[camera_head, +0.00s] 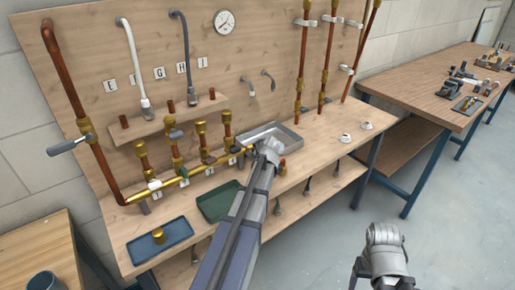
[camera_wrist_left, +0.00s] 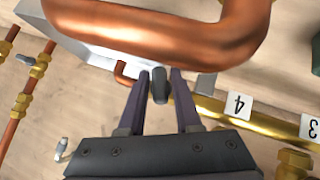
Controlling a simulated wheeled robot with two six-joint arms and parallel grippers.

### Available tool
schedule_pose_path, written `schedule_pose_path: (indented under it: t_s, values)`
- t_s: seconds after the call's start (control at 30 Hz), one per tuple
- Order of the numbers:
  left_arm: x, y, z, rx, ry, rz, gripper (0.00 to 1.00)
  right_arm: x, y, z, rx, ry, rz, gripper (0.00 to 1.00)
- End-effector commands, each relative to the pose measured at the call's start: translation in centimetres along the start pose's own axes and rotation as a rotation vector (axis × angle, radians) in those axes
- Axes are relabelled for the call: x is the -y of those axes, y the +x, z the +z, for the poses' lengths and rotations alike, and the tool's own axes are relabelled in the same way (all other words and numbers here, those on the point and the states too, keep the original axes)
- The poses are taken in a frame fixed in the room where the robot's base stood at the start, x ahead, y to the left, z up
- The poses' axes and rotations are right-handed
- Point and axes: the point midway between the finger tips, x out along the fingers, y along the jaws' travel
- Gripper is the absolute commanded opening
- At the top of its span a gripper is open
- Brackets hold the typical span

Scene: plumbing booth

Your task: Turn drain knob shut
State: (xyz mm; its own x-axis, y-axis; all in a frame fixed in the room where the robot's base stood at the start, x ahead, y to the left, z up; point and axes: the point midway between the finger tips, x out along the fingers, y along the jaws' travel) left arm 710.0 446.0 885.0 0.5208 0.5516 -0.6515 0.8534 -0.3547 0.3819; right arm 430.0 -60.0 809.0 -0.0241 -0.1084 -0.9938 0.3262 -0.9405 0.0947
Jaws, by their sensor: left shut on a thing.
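In the left wrist view, a small dark grey knob (camera_wrist_left: 160,86) sits between the fingertips of my left gripper (camera_wrist_left: 160,88), by the end of the brass manifold (camera_wrist_left: 215,105). The gripper is shut on this knob, which I take as the drain knob. In the head view, the brass manifold (camera_head: 182,181) runs along the bench, and my left gripper (camera_head: 268,150) is at its right end. The wrist hides the knob and fingers there. My right gripper (camera_head: 385,240) is over the floor at lower right, its fingers not clearly visible.
A thick copper pipe (camera_wrist_left: 160,28) crosses close above the fingers in the wrist view. A grey metal tray (camera_head: 286,131) is behind my left wrist. A green tray (camera_head: 213,207) and a blue tray (camera_head: 152,248) lie at the bench front. Upright copper pipes (camera_head: 301,65) stand at the back.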

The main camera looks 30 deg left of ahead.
Motion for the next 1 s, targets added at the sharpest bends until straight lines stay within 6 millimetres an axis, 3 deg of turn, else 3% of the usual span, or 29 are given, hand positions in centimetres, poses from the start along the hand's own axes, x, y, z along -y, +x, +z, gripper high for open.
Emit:
schedule_pose_path:
  t_s: [0.5, 1.0]
  values:
    - [-0.05, 0.11, -0.04, 0.002, 0.236, -0.240, 0.00, -0.11, -1.15, 0.07, 0.000, 0.000, 0.000, 0.75]
    - [0.06, 0.00, -0.08, 0.001, 0.288, -0.291, 0.00, -0.12, -1.23, 0.07, 0.000, 0.000, 0.000, 0.75]
